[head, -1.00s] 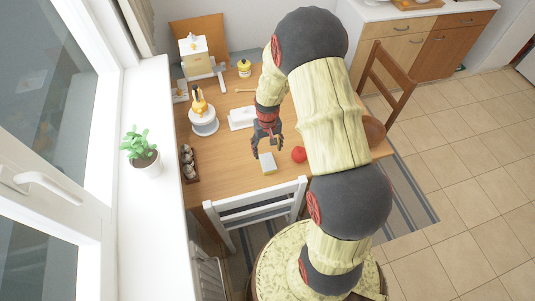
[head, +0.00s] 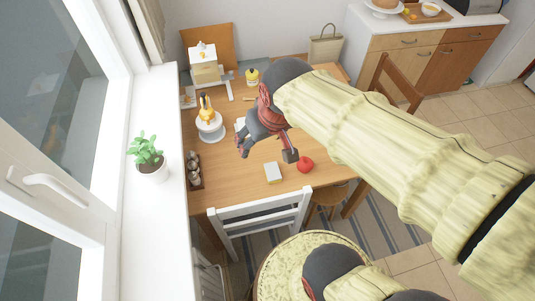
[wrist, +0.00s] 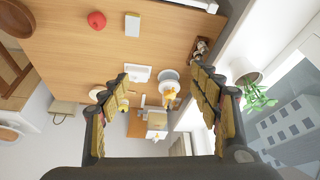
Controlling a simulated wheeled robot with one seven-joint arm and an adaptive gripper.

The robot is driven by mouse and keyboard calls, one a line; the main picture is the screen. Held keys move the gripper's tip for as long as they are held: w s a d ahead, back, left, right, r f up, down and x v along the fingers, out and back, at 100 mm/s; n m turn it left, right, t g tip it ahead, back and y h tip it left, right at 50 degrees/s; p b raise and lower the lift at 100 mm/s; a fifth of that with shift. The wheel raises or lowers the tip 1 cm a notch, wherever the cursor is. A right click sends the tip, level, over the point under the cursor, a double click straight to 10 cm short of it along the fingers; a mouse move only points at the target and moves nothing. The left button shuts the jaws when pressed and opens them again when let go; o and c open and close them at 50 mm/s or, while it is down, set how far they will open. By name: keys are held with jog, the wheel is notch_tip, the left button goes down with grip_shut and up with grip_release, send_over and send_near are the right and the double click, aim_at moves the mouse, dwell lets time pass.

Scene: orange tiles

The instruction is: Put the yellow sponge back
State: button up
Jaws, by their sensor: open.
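The yellow sponge (head: 273,173) lies on the wooden table near its front edge, its pale top facing up. It also shows at the top of the wrist view (wrist: 133,27). My gripper (head: 266,151) is open and empty, above the table and behind the sponge in the head view, apart from it. In the wrist view its two fingers (wrist: 164,85) are spread wide with nothing between them in grasp.
A red round item (head: 305,164) lies right of the sponge. A white chair (head: 262,214) is in front. A white dish (wrist: 140,74) is partly hidden.

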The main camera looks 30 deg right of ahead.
jog(key=s+a+r+t, duration=0.1)
jog(key=s+a+r, duration=0.1)
jog(key=s, duration=0.4)
jog(key=shift+s+r+n, duration=0.25)
jog(key=shift+r+n, duration=0.05)
